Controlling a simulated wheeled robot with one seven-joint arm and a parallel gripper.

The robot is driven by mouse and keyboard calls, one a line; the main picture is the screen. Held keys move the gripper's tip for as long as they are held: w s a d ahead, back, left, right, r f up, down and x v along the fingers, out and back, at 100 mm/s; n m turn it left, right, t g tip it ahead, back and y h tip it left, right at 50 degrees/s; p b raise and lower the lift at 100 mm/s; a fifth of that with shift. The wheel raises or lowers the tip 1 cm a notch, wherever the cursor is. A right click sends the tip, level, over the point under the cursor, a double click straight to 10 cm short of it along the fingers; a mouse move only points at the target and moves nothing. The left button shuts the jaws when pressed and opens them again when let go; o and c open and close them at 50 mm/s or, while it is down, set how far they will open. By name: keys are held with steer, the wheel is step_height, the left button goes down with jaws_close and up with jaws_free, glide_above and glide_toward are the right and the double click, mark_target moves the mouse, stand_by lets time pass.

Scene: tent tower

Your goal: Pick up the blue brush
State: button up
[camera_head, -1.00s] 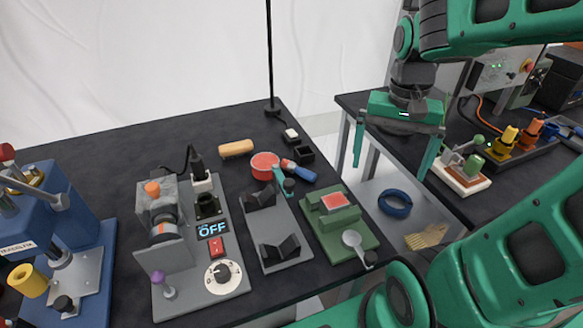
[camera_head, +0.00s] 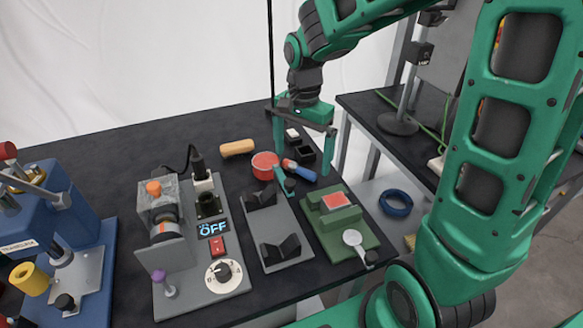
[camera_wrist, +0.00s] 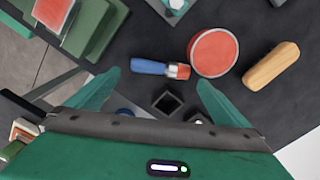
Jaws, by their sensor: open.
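The blue brush (camera_head: 303,173) lies on the dark table, just right of the round red-topped tin. In the wrist view the brush (camera_wrist: 150,67) lies crosswise, its blue handle to the left and its reddish end beside the tin (camera_wrist: 213,53). My gripper (camera_head: 301,163) is open and empty, pointing down over the table's back right part, with its fingers to either side of the brush in the head view. In the wrist view the brush shows just beyond the gap between the fingertips (camera_wrist: 158,82). Nothing touches the brush that I can see, though its height below me is unclear.
A small black open box (camera_head: 304,150) and a white block (camera_head: 292,135) stand close to the brush. A tan roll (camera_head: 237,148) lies left of the tin. A grey V-block fixture (camera_head: 273,225) and green fixture (camera_head: 340,228) stand in front. A black pole rises behind.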

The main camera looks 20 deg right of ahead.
steer(key=shift+f, duration=1.3)
steer(key=c, duration=1.3)
steer(key=shift+o, duration=0.2)
steer(key=shift+r, duration=0.1)
steer(key=shift+r, duration=0.5)
step_height(320, 180, up, 2)
steer(key=shift+r, duration=0.15)
steer(key=shift+d+r, duration=0.1)
steer(key=shift+d, duration=0.55)
steer(key=d, duration=1.6)
steer(key=shift+d, duration=0.4)
